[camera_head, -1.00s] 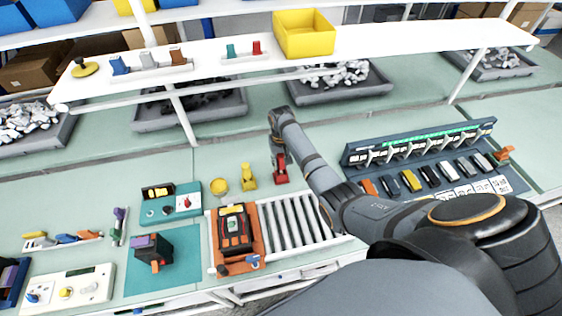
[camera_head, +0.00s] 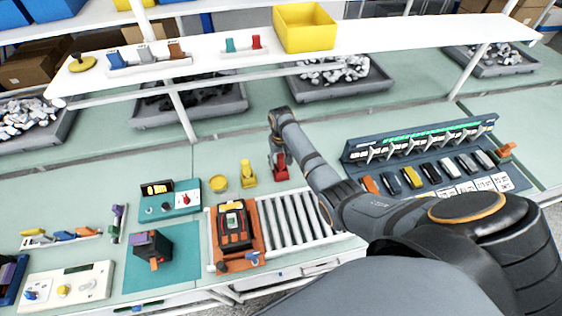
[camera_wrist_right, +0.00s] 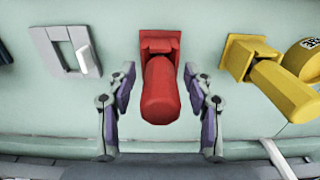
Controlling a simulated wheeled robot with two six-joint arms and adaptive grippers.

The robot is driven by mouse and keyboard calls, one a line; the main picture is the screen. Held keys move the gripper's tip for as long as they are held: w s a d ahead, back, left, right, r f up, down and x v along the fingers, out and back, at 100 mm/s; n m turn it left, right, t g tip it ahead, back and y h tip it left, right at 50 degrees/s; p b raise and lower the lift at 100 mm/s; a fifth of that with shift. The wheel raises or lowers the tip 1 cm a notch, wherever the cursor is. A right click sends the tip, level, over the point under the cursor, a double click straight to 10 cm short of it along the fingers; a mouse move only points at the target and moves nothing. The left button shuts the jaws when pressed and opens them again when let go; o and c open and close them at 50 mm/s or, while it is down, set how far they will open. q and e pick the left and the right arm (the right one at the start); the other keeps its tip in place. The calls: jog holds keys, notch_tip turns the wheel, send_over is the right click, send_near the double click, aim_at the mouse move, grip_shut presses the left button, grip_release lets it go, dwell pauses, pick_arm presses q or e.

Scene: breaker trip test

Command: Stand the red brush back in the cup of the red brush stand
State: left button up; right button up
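A red upright piece, the red brush stand (camera_head: 281,174), stands on the bench beside a similar yellow one. In the right wrist view its square red back part (camera_wrist_right: 160,41) shows behind a thick red rounded cylinder (camera_wrist_right: 160,92). I cannot tell whether that cylinder is the brush or part of the stand. My right gripper (camera_wrist_right: 160,100) is open, with one finger on each side of the cylinder and a gap on both sides. In the head view the right gripper (camera_head: 275,158) comes down at the red piece, partly covering it. My left gripper is out of view.
A yellow stand (camera_head: 248,174) and a yellow round tin (camera_head: 218,183) are close by on the left. A roller track (camera_head: 290,219) and an orange tray with a meter (camera_head: 235,227) lie in front. A breaker panel (camera_head: 420,145) is at right. A white shelf (camera_head: 380,40) runs above.

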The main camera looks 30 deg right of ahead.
jog(key=shift+r, duration=0.25)
notch_tip(320, 180, up, 12)
jog(key=shift+f, duration=0.25)
dwell(0.7)
